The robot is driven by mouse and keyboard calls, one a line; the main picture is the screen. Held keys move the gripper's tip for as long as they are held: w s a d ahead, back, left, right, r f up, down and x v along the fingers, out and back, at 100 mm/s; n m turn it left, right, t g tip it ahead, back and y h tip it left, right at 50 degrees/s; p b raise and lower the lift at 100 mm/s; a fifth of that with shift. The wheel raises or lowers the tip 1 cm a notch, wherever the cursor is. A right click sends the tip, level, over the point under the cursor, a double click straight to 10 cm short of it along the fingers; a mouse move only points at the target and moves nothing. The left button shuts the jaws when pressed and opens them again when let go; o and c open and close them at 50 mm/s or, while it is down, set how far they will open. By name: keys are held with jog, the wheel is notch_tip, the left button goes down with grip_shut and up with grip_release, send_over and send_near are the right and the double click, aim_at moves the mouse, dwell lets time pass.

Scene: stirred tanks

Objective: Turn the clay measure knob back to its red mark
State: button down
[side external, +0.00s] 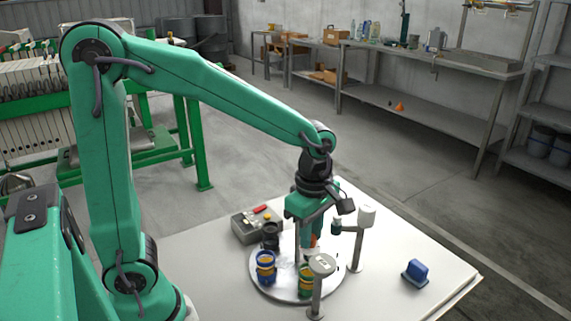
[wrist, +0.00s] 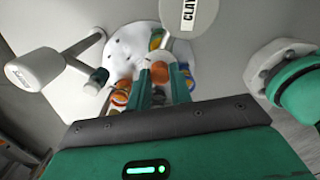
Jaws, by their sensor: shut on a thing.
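My gripper (side external: 311,243) is low over a round white plate (side external: 264,287). It is shut on a rounded orange-brown piece (wrist: 160,72), seen between the green fingers in the wrist view. I cannot tell whether this piece is the clay measure knob. A white round head marked CLAY (wrist: 188,10) is cut by the top edge of the wrist view, just beyond the fingers. No red mark on a knob can be made out; the fingers hide part of the held piece.
White-headed posts (side external: 365,217) stand close beside my gripper. Blue (side external: 265,268), green (side external: 305,279) and black (side external: 270,236) containers stand at the plate. A grey control box (side external: 247,229) is behind left, and a blue block (side external: 415,272) lies right. The table's right front is mostly clear.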

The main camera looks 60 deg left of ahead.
jog(key=shift+r, duration=0.1)
dwell(0.3)
jog(key=c, duration=1.3)
grip_release()
jog(key=shift+o, duration=0.2)
jog(key=shift+r, duration=3.85)
jog(key=shift+s, duration=0.1)
jog(key=s+a+m+t, duration=0.5)
jog(key=s+m, duration=0.5)
jog(key=m, duration=1.1)
jog(key=shift+a+r+t, duration=0.3)
jog(key=shift+a+r, duration=0.15)
jog(key=shift+a, duration=0.25)
